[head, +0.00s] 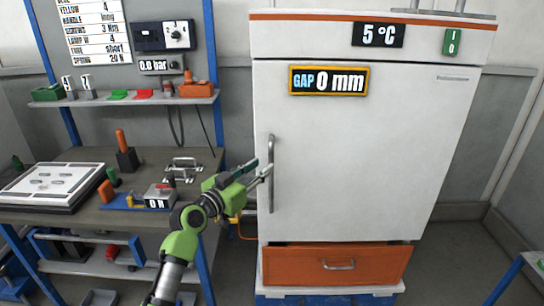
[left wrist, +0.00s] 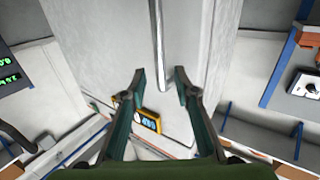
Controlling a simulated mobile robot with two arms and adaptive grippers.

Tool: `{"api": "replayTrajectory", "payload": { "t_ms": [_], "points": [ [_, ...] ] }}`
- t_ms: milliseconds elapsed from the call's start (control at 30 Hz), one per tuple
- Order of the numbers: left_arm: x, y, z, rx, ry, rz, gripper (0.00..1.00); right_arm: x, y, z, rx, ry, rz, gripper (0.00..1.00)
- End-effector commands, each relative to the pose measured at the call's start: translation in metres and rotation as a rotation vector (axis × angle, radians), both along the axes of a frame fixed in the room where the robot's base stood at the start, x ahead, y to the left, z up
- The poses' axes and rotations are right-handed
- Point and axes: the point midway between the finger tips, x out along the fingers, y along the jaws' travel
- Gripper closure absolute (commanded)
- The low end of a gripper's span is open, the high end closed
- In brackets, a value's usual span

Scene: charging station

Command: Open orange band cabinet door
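The white cabinet (head: 360,160) with an orange band (head: 372,17) across its top stands at centre right in the head view. Its door is shut, and the sign on it (head: 328,80) reads GAP 0 mm. A grey vertical handle (head: 271,150) is at the door's left edge. It also shows in the left wrist view (left wrist: 157,35). My right gripper is out of view.
An orange drawer (head: 335,265) is below the door. A workbench (head: 100,205) with tools and fixtures stands to the left, close to my left arm. The shelf (head: 120,101) above holds small parts. The floor to the cabinet's right (head: 460,245) is clear.

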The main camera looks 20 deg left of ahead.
Motion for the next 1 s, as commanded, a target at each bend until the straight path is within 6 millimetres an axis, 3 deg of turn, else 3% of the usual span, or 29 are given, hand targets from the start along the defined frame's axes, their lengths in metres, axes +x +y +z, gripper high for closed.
{"api": "replayTrajectory", "payload": {
  "t_ms": [200, 400, 833, 867, 967, 1000],
  "points": [
    [0.034, -0.011, 0.002, -0.003, 0.001, 0.0, 0.72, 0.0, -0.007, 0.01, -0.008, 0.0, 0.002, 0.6],
    [0.054, -0.017, 0.001, -0.002, 0.001, 0.0, 0.72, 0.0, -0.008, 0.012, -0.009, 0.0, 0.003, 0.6],
    [0.061, -0.02, -0.001, 0.0, 0.001, 0.0, 0.72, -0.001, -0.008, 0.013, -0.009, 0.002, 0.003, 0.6],
    [0.06, -0.02, -0.001, 0.0, 0.001, 0.0, 0.74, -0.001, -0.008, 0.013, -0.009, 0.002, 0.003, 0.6],
    [0.06, -0.019, -0.001, 0.0, 0.001, 0.0, 1.0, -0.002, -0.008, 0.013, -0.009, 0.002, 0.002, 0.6],
    [0.06, -0.019, -0.001, 0.0, 0.001, 0.0, 1.0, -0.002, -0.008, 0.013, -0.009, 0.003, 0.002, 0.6]
  ]
}}
